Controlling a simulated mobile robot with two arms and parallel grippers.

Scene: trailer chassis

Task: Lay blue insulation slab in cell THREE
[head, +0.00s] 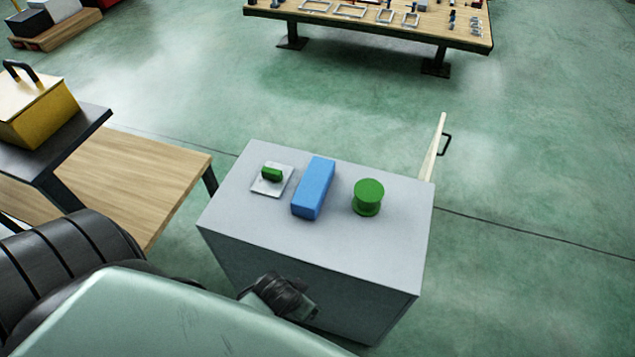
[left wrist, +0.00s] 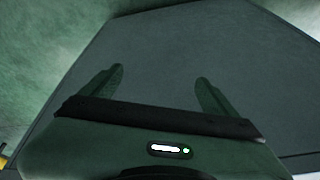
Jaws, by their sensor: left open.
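The blue insulation slab (head: 314,188) lies on the grey top of a cabinet (head: 245,218) in the head view. My left gripper (left wrist: 160,76) shows in the left wrist view with its two fingers apart and nothing between them. It faces a dark, plain grey surface, probably the cabinet's side. In the head view a dark part of my left arm shows low in front of the cabinet, below its top and apart from the slab. No cell marked THREE can be made out. My right gripper is not in view.
A white plate (head: 261,188) with a small green block (head: 272,174) lies left of the slab; a green spool (head: 368,197) stands right. A panel with a handle (head: 435,150) sticks up behind the cabinet. Wooden benches stand left and at the back (head: 350,28). Floor is open to the right.

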